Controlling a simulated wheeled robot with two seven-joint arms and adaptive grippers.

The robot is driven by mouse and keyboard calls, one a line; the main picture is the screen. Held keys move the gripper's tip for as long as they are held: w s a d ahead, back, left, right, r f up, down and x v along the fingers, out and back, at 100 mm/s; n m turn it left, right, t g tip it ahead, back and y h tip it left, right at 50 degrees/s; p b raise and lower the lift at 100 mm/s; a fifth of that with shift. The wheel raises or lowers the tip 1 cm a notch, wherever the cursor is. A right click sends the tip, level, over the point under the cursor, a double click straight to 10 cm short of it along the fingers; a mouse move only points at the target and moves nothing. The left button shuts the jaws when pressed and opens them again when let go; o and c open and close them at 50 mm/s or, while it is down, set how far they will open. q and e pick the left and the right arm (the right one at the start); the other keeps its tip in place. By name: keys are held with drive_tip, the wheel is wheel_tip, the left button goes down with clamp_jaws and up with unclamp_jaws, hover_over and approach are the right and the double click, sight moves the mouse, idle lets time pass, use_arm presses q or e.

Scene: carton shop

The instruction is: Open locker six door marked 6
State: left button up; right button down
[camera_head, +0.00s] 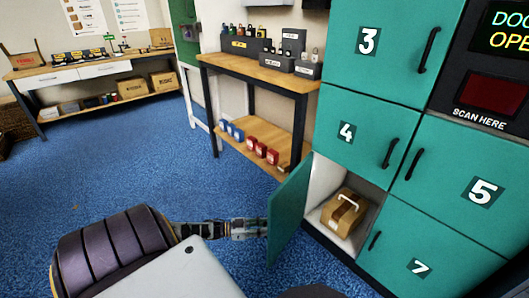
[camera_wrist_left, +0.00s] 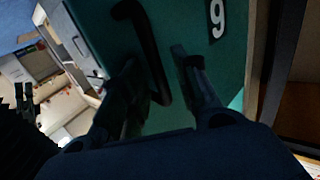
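The door of locker six (camera_head: 288,215) stands open below door 4, swung out toward me. Its inner face shows in the head view. The left wrist view shows its outer face (camera_wrist_left: 195,18) close up, with a black bar handle (camera_wrist_left: 150,50) and a white digit looking like a 9, likely a 6 upside down. My left gripper (camera_head: 250,229) is at the door's outer side, its tips partly hidden by the door. In the wrist view its fingers (camera_wrist_left: 158,75) are apart, with the handle's end between them; contact is unclear. My right gripper is out of view.
A brown carton (camera_head: 343,213) sits inside the opened compartment. Doors 4 (camera_head: 365,130), 5 (camera_head: 455,175) and 7 (camera_head: 410,245) are shut. A wooden shelf table (camera_head: 245,67) stands left of the lockers. Blue floor (camera_head: 130,165) is clear to the left.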

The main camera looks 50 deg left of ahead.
use_arm(q)
drive_tip(key=v, duration=1.1)
drive_tip(key=shift+s+a, duration=0.2)
drive_tip(key=shift+a, duration=0.05)
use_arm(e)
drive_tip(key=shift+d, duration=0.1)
